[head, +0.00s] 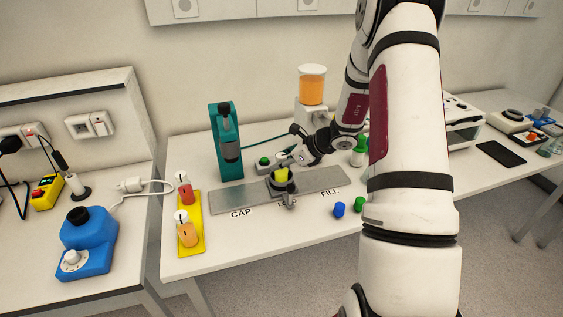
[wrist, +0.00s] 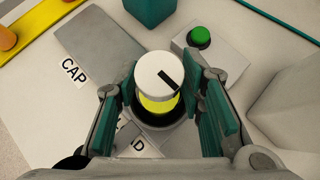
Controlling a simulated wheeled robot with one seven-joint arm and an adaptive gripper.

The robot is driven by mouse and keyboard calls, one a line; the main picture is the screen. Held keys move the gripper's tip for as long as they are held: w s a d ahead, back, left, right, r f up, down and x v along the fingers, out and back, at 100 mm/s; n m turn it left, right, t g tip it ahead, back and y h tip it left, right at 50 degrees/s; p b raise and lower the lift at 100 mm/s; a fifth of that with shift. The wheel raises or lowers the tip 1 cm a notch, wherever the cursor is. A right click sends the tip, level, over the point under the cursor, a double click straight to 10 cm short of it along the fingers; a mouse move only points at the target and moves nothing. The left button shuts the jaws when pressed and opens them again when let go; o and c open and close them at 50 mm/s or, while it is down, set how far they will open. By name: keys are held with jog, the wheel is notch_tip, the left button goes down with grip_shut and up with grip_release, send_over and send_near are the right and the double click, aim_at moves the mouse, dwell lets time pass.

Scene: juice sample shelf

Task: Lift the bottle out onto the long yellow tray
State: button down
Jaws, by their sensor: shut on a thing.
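The bottle, with yellow-green contents and a white cap with a black mark (wrist: 158,76), stands upright between my gripper's teal finger pads (wrist: 158,108). A dark round holder (wrist: 160,118) surrounds its lower part; how deep it sits is hidden. In the head view the yellow bottle (head: 281,175) shows at the middle of a grey plate (head: 325,180), with my gripper (head: 288,158) at its top. The long yellow tray (head: 192,242) lies on the table to the left, holding a red bottle (head: 186,195) and an orange bottle (head: 188,235), both white-capped.
A teal press (head: 225,140) stands behind the plate's left end. A green-button box (head: 263,164) and an orange-filled dispenser (head: 312,87) are behind. Blue cap (head: 339,210) and green cap (head: 359,204) lie at front right. The tray has a bare stretch between its bottles.

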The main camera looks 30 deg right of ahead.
aim_at(278, 154)
jog(key=shift+r, duration=0.7)
dwell(0.7)
jog(key=shift+r+p, duration=0.55)
jog(key=shift+r, duration=0.5)
